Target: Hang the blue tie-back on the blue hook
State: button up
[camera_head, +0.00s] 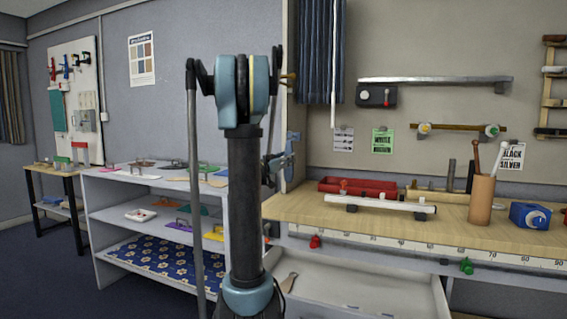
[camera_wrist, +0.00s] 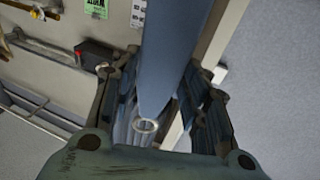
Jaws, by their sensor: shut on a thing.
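In the wrist view the blue tie-back (camera_wrist: 178,45) is a smooth blue strip running from the top edge down between my fingers. A pale ring (camera_wrist: 146,126) shows at its lower end. My gripper (camera_wrist: 162,100) is shut on the tie-back, with a dark finger on each side. In the head view my gripper (camera_head: 279,166) shows partly behind my arm, in front of the wooden post's lower part. A brass-coloured hook or peg (camera_head: 290,76) sticks out from the post higher up. I cannot make out a blue hook for certain.
A dark blue pleated curtain (camera_head: 320,55) hangs right of the wooden post (camera_head: 296,110). The workbench (camera_head: 330,217) holds a red tray (camera_head: 358,187), a white rail and a tool cup (camera_head: 481,200). White shelves (camera_head: 103,215) stand at left.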

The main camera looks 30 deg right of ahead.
jog(key=shift+w+d+f, duration=0.15)
jog(key=shift+w+d, duration=0.75)
jog(key=shift+d, duration=0.15)
jog(key=shift+w+d+f, duration=0.15)
jog(key=shift+w+d, duration=0.75)
jog(key=shift+d, duration=0.15)
jog(key=shift+c, duration=0.4)
jog(key=shift+w+d+f, duration=0.4)
jog(key=shift+f, duration=0.3)
jog(key=shift+f, duration=0.1)
jog(key=o, duration=1.2)
